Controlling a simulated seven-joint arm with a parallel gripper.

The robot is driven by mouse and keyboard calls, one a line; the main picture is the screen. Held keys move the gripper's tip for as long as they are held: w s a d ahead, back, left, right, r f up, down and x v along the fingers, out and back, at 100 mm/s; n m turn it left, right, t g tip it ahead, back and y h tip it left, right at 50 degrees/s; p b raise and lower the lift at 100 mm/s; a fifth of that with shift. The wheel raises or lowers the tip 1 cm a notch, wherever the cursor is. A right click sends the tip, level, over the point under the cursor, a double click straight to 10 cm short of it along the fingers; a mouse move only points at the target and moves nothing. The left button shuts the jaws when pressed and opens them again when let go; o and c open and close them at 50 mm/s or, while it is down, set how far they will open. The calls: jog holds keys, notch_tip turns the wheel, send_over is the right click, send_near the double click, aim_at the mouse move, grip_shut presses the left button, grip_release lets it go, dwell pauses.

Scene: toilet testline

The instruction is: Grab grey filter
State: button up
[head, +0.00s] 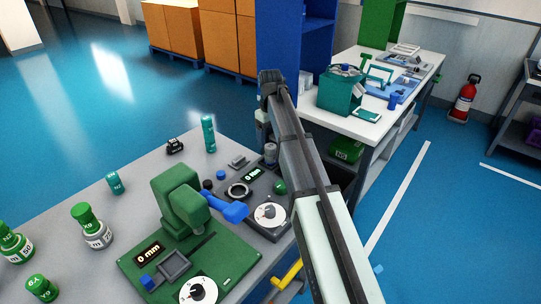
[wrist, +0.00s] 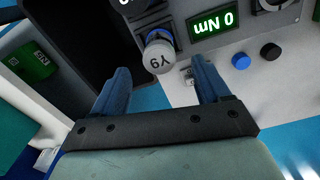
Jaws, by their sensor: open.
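A small cylinder with a pale grey cap and a blue-tinted side, marked with letters, looks like the grey filter (wrist: 159,52). In the wrist view it stands in the dark torque fixture beside the green "0 Nm" display. In the head view a grey cylinder (head: 270,152) stands at that fixture's back right, partly crowded by my arm. My gripper (wrist: 161,68) is open, with its two blue-grey fingers apart to the left and right of the filter in the picture. Nothing is held. Whether the fingertips reach down to the filter's height, I cannot tell.
The dark torque fixture (head: 259,186) carries dials and knobs. A green "0 mm" fixture (head: 157,262) with a blue lever stands in front-left. Another white table (head: 377,128) with a green box stands behind right.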

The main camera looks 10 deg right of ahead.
aim_at(270, 146)
jog(key=shift+w+f, duration=0.15)
jog(key=shift+f, duration=3.6)
jog(key=c, duration=1.2)
